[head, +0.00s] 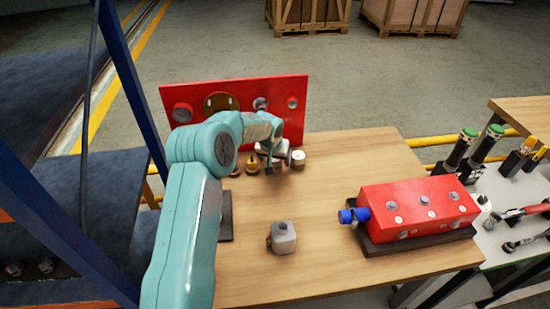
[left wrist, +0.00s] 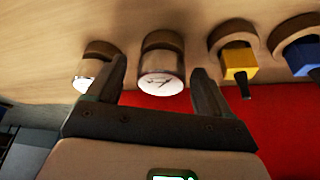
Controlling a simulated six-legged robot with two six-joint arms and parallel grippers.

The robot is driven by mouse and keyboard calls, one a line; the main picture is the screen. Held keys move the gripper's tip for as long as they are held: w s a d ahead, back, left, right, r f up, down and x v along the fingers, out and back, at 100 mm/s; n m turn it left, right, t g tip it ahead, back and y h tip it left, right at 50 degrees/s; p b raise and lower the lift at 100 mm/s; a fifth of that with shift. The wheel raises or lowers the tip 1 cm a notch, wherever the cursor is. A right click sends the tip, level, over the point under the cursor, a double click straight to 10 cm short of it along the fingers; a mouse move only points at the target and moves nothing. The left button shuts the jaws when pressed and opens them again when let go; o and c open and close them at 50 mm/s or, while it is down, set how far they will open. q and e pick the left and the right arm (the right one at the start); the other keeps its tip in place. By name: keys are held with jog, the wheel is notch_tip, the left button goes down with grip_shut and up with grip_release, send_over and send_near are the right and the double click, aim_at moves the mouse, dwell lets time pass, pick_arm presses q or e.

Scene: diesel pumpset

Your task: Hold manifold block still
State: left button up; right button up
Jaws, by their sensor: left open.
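The red block (head: 415,205), which looks like the manifold block, lies on a dark base at the right of the table in the head view. It has several round metal ports on it and a blue fitting (head: 352,215) at its left end. My left gripper (head: 279,163) is well to its left, near the back of the table, and does not touch it. In the left wrist view its jaws (left wrist: 160,78) are open, one finger either side of a round gauge (left wrist: 161,75) with a white face. I cannot tell whether they touch it. My right gripper is not in view.
A red upright panel (head: 290,92) with round fittings stands behind my left gripper. A yellow-bodied fitting (left wrist: 238,62) and a blue one (left wrist: 302,52) sit beside the gauge. A grey block (head: 283,238) stands on the wooden table (head: 345,160). Tools lie on a white surface at right.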

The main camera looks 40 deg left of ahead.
pick_arm(q)
jog(key=shift+a+f, duration=0.15)
jog(key=shift+f, duration=0.1)
jog(key=shift+d, duration=0.2)
jog(key=c, duration=0.3)
jog(key=shift+w, duration=0.1)
jog(key=c, duration=0.5)
jog(key=shift+a, duration=0.15)
jog(key=c, duration=0.4)
jog(key=shift+o, duration=0.2)
jog(key=shift+r, duration=0.15)
